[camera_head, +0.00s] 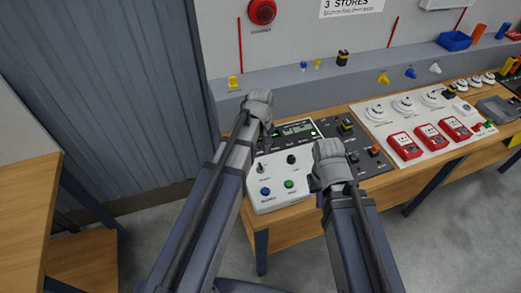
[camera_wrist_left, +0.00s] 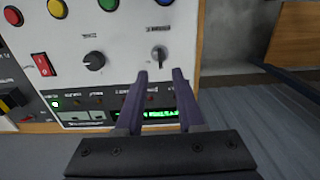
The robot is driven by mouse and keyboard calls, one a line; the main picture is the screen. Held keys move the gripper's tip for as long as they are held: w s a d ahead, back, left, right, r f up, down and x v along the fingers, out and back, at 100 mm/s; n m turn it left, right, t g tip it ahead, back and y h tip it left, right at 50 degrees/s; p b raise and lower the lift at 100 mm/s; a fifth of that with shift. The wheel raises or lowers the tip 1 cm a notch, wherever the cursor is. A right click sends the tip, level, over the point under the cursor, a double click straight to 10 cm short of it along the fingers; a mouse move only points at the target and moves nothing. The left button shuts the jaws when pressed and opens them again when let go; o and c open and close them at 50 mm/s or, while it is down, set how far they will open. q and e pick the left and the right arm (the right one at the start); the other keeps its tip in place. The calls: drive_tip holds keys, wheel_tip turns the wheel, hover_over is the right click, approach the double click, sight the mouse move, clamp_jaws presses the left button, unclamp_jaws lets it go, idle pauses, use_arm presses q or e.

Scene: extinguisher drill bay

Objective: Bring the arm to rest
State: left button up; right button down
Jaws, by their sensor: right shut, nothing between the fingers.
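My left gripper (camera_head: 265,127) is over the left end of the bench, at the control panel (camera_head: 270,203) with its knobs and buttons. In the left wrist view its two fingers (camera_wrist_left: 160,76) stand apart with nothing between them, in front of the panel's green-lit display (camera_wrist_left: 148,114). I cannot tell whether they touch the panel. My right gripper (camera_head: 315,182) is shut and empty, near the panel's right edge. Its fingers are mostly hidden behind the grey wrist in the head view.
A wooden bench (camera_head: 290,230) runs along the wall. Red call points (camera_head: 404,146) and white detectors (camera_head: 403,104) sit on a white board to the right. A blue bin (camera_head: 455,41) stands on the ledge. Another wooden table (camera_head: 25,205) is at the left. Grey floor is clear in front.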

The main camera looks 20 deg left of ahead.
use_arm(q)
drive_tip(key=shift+r, duration=0.15)
idle(0.3)
drive_tip(key=shift+s+d, duration=0.2)
drive_tip(key=shift+s, duration=0.05)
drive_tip(key=s+d+f+m+b, duration=0.2)
drive_tip(key=s+d+m, duration=0.3)
drive_tip(key=s, duration=0.2)
drive_tip(key=s+d+f+m+y+b, duration=0.1)
drive_tip(key=s+d+f+m+b, duration=0.1)
drive_tip(key=s+d+m, duration=0.3)
drive_tip(key=shift+s+f+m+b, duration=0.2)
drive_tip(key=shift+s+m+b, duration=0.15)
drive_tip(key=shift+s, duration=0.75)
